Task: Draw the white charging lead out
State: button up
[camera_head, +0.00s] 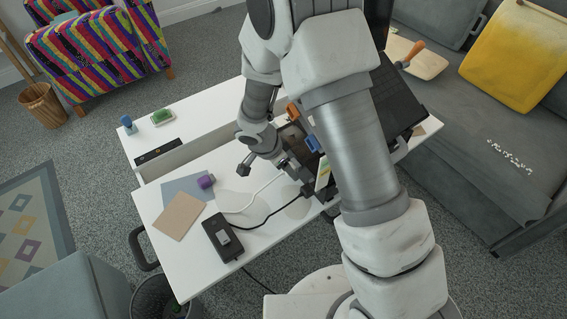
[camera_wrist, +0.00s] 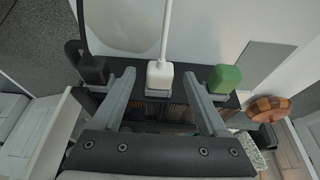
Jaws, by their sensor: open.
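The white charging lead (camera_wrist: 165,32) runs into a white plug head (camera_wrist: 159,73) at a dark socket strip in the wrist view. My gripper (camera_wrist: 159,76) is open, with one finger on each side of the white plug and a visible gap at both sides. A black plug (camera_wrist: 92,70) with a black lead is left of the left finger. A green plug (camera_wrist: 224,78) is right of the right finger. In the head view the white lead (camera_head: 262,190) curves over the white desk; its plug end is hidden by my arm.
A black box (camera_head: 222,238) with a black lead lies on the desk (camera_head: 170,268). A dark laptop-like panel (camera_head: 400,98) stands at the right. The desk's front area is mostly clear.

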jog(key=shift+c, duration=0.3)
grip_shut()
jog(key=c, duration=0.6)
grip_release()
grip_shut()
jog(key=shift+s+a+b, duration=0.4)
jog(key=shift+a+b, duration=0.2)
jog(key=shift+b, duration=0.2)
jog(key=shift+s+a+b, duration=0.35)
jog(key=shift+a+b, duration=0.1)
jog(key=shift+a, duration=0.05)
jog(key=shift+s+a+b, duration=0.8)
jog(key=shift+a, duration=0.35)
